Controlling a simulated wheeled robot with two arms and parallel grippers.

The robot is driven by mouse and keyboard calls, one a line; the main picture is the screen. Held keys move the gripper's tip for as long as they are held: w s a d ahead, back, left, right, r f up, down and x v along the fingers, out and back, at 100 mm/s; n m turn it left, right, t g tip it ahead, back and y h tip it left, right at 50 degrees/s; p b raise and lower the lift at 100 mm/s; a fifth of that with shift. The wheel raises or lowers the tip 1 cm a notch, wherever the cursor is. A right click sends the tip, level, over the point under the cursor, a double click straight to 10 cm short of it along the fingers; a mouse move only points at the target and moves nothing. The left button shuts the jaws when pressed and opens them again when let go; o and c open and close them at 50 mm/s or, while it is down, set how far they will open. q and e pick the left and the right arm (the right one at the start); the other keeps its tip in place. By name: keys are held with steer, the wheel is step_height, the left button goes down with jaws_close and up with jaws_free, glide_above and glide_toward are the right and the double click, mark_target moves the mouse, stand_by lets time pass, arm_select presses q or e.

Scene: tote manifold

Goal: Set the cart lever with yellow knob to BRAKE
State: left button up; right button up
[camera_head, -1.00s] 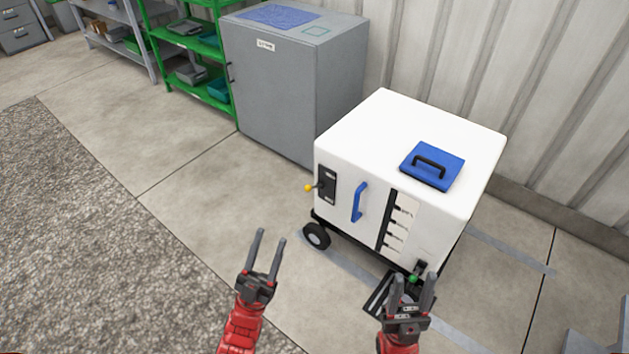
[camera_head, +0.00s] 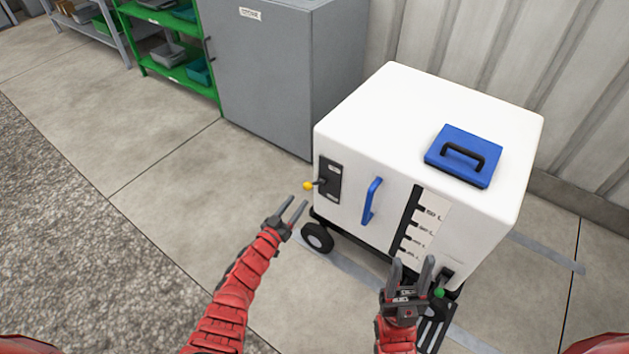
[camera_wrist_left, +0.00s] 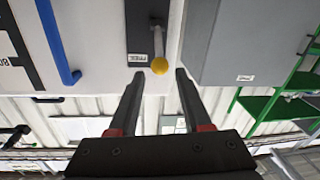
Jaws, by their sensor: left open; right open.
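The white cart (camera_head: 375,130) has a dark lever plate (camera_head: 331,178) on its front at the left. A lever with a yellow knob (camera_head: 308,186) sticks out from it. In the left wrist view the yellow knob (camera_wrist_left: 160,66) lies between the fingertips in the picture, beside the FREE label (camera_wrist_left: 138,58); contact cannot be told. No BRAKE label is readable. My left gripper (camera_head: 292,205) is open and empty, just below and left of the knob in the head view. My right gripper (camera_head: 413,262) is open and empty before the cart's lower front.
A blue vertical handle (camera_head: 371,202) is right of the lever plate. A green knob (camera_head: 439,293) sits low near my right gripper. A grey cabinet (camera_head: 265,75) and green shelves (camera_head: 178,70) stand behind. Floor left of the cart is clear.

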mark_target(314, 184)
arm_select(q)
steer(key=b+x, duration=0.4)
steer(key=x, duration=0.1)
steer(key=b+x, duration=0.4)
steer(key=x, duration=0.2)
steer(key=shift+w+d+f, duration=0.1)
steer(key=shift+w+f, duration=0.05)
steer(key=shift+f, duration=0.1)
steer(key=shift+w+d+r, duration=0.2)
steer(key=shift+w, duration=0.1)
jaws_close()
stand_by(0.8)
